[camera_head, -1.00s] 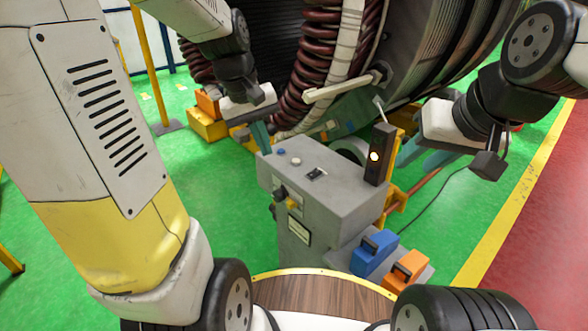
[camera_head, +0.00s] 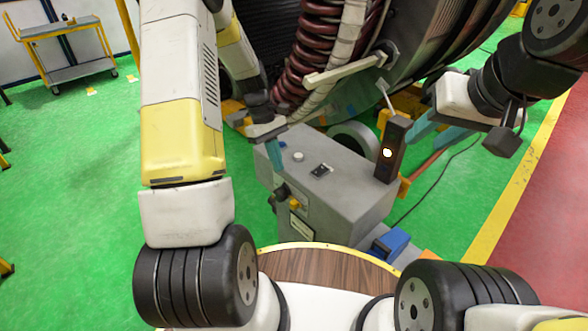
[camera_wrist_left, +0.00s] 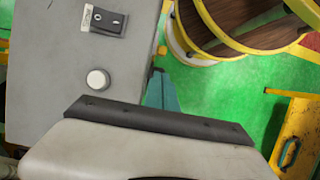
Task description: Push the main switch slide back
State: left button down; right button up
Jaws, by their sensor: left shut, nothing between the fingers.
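A grey control box (camera_head: 345,190) stands in the middle of the head view. On its top is a black switch (camera_head: 321,170) marked 0 and I; this switch is also at the top left of the left wrist view (camera_wrist_left: 104,20). A white round button (camera_head: 298,156) sits beside it. I cannot tell for certain which part is the main switch slide. My left gripper (camera_head: 274,153) is shut and empty, its teal fingers pointing down at the box's left end, apart from the black switch. My right gripper (camera_head: 437,131) is open and empty, right of the box.
A black lamp post (camera_head: 391,150) with a lit lamp rises from the box's right end. Dark knobs (camera_head: 282,192) stick out of its front. The large coil (camera_head: 310,50) and a pale bar (camera_head: 344,70) lie behind. A blue case (camera_head: 391,242) stands at the lower right.

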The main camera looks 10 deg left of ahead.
aim_at(293, 202)
pick_arm(q)
jog(key=x, duration=1)
dwell(0.3)
jog(key=shift+s+d, duration=0.7)
jog(key=shift+d, duration=0.2)
jog(key=v, duration=1)
jog(key=shift+a, duration=0.15)
jog(key=shift+w, duration=0.1)
